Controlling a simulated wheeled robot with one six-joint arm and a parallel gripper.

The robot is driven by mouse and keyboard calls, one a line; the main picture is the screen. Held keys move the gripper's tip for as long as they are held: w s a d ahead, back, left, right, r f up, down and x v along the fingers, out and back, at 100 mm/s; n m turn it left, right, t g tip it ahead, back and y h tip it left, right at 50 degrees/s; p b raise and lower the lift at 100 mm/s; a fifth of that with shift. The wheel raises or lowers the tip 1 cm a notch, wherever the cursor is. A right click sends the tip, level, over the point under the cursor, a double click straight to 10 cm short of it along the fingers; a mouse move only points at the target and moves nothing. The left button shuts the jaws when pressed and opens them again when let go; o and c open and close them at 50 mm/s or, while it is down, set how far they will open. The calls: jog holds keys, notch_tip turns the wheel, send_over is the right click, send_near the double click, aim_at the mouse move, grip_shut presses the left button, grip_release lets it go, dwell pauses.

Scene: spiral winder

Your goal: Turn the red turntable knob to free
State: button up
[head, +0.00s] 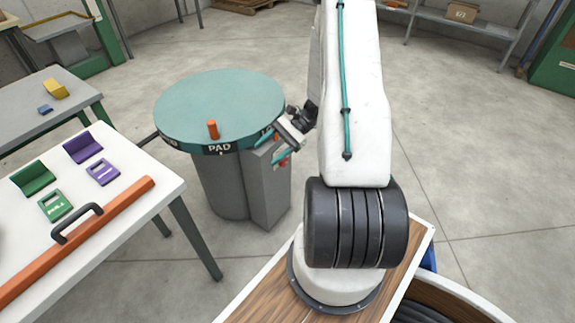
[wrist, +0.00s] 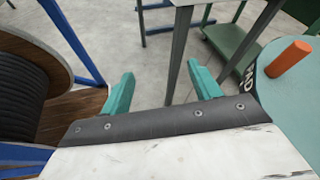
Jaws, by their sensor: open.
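The turntable (head: 222,100) has a round green top with an orange peg (head: 213,129) near its rim and the label PAD on its edge. It stands on a grey pedestal with a grey box (head: 268,195) on its right side. A small red part, apparently the knob (head: 285,161), shows at the box's upper right, partly hidden by my gripper (head: 270,147). My gripper is open, its teal fingers close to the turntable's right rim and the box top. In the wrist view the jaws are apart and empty, and the peg (wrist: 289,57) is at right; the knob does not show.
A white table (head: 130,225) at left holds green and purple blocks and tags and an orange bar with a black handle (head: 78,224). A grey table (head: 60,105) stands behind it. A black cable reel (wrist: 25,85) shows in the wrist view. Floor behind the turntable is clear.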

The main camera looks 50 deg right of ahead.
jog(key=d+f+m+t+h, duration=0.1)
jog(key=d+f+m+t, duration=0.3)
jog(key=f, duration=0.4)
jog(key=d+f+m+t+h, duration=0.1)
jog(key=d+f+m+t, duration=0.3)
jog(key=f, duration=0.5)
jog(key=m+t+h, duration=0.7)
jog(key=m+h, duration=0.1)
jog(key=h, duration=0.2)
send_near(285, 163)
jog(key=w, duration=0.7)
jog(key=shift+w+a, duration=0.15)
jog(key=shift+a, duration=0.1)
jog(key=shift+w, duration=0.75)
jog(key=c, duration=1)
